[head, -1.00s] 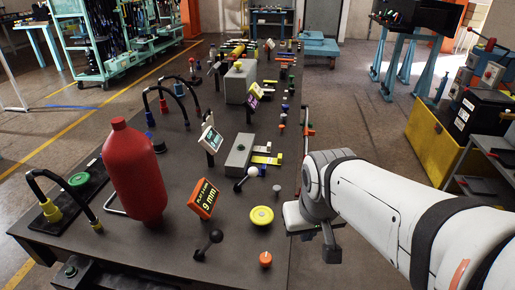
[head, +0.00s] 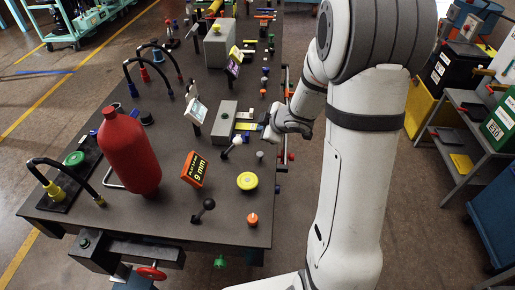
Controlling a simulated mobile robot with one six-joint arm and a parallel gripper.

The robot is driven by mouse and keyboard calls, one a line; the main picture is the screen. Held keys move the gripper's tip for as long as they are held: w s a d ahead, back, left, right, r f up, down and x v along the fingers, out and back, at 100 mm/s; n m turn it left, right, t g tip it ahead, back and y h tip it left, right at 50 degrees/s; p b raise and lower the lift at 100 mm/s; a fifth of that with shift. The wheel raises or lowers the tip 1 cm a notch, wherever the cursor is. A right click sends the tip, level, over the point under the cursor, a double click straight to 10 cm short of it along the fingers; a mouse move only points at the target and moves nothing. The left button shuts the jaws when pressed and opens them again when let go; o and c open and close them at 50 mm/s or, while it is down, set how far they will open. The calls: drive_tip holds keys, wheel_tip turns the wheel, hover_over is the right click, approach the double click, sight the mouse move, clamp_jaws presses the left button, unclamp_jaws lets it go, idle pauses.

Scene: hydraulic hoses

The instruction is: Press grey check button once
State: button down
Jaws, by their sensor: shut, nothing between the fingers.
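A grey box (head: 223,121) stands on the dark bench in the head view, with a small round button (head: 225,115) on top. A larger grey box (head: 219,45) farther back has a pale yellowish button (head: 216,29) on top. I cannot tell which is the grey check button.
A white-ball lever (head: 238,141), a yellow round button (head: 247,181), an orange knob (head: 253,219) and a black-ball lever (head: 208,204) stand near the box. A red bottle (head: 130,150) and small display signs (head: 193,169) stand to the left. A grey shelf cart (head: 470,135) is at right.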

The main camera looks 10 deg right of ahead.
sight(263, 155)
drive_tip(key=shift+f, duration=0.1)
wheel_tip(263, 155, down, 8)
drive_tip(key=b, duration=0.8)
drive_tip(key=shift+f+b, duration=0.25)
drive_tip(key=shift+b, duration=0.1)
drive_tip(key=shift+f, duration=0.1)
idle(1.5)
drive_tip(key=shift+s+f+b, duration=0.15)
drive_tip(key=shift+f+b, duration=0.15)
drive_tip(key=shift+f, duration=0.05)
drive_tip(key=shift+f+b, duration=0.45)
drive_tip(key=shift+f, duration=0.15)
idle(0.7)
drive_tip(key=shift+r, duration=0.1)
drive_tip(key=shift+r+p, duration=0.95)
drive_tip(key=shift+p, duration=0.15)
